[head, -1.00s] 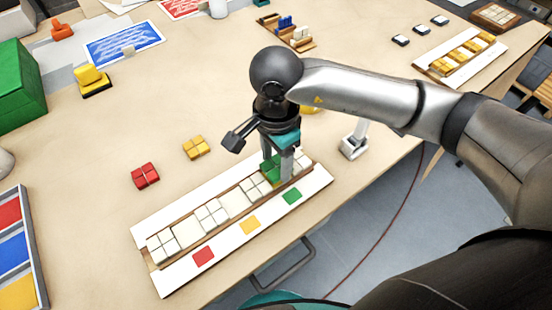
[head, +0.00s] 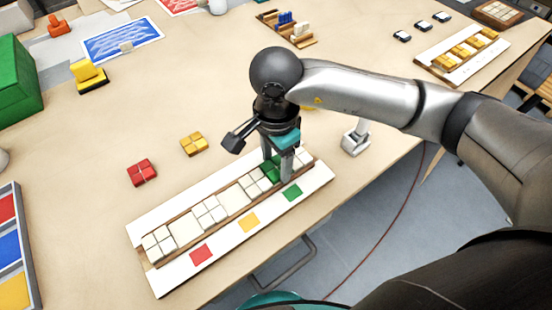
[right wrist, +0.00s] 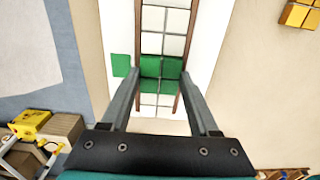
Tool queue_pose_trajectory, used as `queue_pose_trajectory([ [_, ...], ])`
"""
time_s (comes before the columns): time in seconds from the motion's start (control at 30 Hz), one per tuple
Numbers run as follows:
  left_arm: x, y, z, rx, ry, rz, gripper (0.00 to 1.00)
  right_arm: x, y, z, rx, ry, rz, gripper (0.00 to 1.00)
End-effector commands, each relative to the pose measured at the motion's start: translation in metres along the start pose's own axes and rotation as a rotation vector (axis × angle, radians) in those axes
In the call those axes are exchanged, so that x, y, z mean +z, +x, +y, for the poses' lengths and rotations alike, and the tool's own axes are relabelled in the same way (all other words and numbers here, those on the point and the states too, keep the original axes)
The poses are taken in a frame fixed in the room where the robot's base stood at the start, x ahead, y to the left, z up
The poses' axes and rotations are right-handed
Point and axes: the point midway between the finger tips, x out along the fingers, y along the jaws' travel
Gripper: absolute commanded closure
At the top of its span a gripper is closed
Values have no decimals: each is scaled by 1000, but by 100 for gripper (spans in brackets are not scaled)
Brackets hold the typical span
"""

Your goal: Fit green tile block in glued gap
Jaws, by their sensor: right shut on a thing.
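The green tile block (head: 270,171) sits in the row of white tiles on the mosaic panel (head: 160,216), beside the panel's green mark (head: 292,192). My right gripper (head: 279,172) is shut on it from above, and its fingers partly hide it. In the right wrist view the green block (right wrist: 160,67) lies between the fingers, in line with the white tiles and between the brown rails. It looks level with its neighbours, but I cannot tell whether it is fully seated. Two flat cream gaps (head: 185,229) show farther left in the row. My left gripper is out of view.
A red block (head: 142,172) and a yellow block (head: 194,144) lie loose behind the panel. A white-grey clamp-like object (head: 355,142) stands to the right. A green box (head: 18,82) and a colour tray (head: 38,270) are at the left. The table's middle is mostly clear.

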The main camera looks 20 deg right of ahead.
Motion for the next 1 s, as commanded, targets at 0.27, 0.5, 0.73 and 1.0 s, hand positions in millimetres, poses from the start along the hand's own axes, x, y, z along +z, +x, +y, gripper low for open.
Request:
queue_pose_trajectory([
  [0.27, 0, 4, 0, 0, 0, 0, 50, 0, 3, 0, -1, 0, 0, 26],
  [0.5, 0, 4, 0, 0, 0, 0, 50, 0, 3, 0, 0, 0, 0, 3],
  [0.73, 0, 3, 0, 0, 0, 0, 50, 0, 2, 0, 0, 0, 0, 3],
  [1.0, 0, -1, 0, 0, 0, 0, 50, 0, -34, -2, -6, -1, 2, 3],
])
